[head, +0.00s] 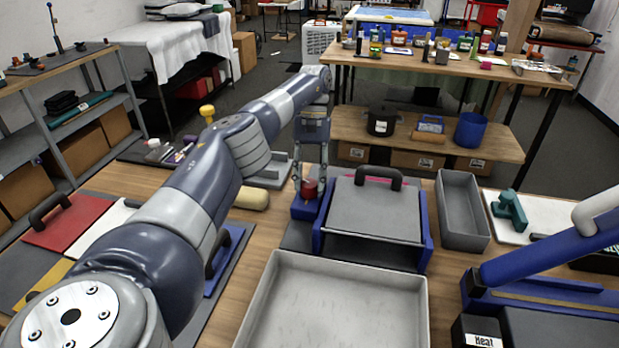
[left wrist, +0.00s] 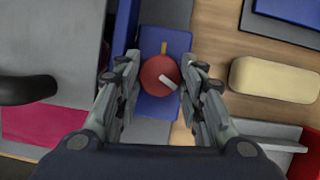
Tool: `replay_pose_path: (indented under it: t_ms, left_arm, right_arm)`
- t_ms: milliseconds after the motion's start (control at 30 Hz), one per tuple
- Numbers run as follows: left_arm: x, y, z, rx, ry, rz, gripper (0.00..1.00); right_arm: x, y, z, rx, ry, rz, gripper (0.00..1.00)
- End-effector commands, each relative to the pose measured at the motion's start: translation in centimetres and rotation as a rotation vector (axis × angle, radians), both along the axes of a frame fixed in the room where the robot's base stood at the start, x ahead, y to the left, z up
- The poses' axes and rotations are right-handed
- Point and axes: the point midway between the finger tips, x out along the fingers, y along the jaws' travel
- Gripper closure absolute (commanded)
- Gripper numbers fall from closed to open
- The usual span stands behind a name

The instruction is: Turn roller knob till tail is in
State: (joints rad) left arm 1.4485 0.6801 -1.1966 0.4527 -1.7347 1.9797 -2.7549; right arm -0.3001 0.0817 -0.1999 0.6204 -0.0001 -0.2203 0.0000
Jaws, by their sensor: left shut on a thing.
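The red roller knob (head: 310,189) sits on a blue block at the left side of the roller machine (head: 375,212), which has blue side walls, a grey top and a black handle. My left gripper (head: 303,182) reaches down over the knob from above and is shut on it. In the left wrist view the knob (left wrist: 155,78) lies between the two fingers, with a white pointer mark slanting to the lower right and a yellow mark (left wrist: 164,48) on the block beyond it. A pink sheet (left wrist: 45,123) shows by the machine's grey top. My right gripper is out of view.
A grey tray (head: 334,262) stands in front of the machine, and a narrower grey bin (head: 462,211) to its right. A cream roll (head: 251,198) lies left of the knob. A blue-armed press labelled "Heat" (head: 481,341) stands at the right.

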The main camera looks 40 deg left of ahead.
Motion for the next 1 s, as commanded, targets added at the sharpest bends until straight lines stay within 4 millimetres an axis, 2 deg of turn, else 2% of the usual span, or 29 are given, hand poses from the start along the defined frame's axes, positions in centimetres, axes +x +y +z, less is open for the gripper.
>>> replay_pose_path:
  t_ms: [567, 600, 700, 1000]
  left_arm:
    - [0.08, -0.03, 0.07, -0.001, -0.003, -0.037, 0.88]
    - [0.08, -0.03, 0.06, -0.001, -0.003, -0.037, 0.61]
    - [0.06, -0.03, 0.05, 0.0, -0.002, -0.037, 0.44]
    - [0.04, -0.05, 0.04, -0.001, -0.002, -0.037, 0.44]
  right_arm:
    - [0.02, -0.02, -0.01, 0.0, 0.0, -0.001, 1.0]
    - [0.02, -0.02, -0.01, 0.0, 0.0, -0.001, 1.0]
    - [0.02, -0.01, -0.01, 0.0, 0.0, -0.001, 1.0]
    - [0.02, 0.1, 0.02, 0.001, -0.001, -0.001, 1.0]
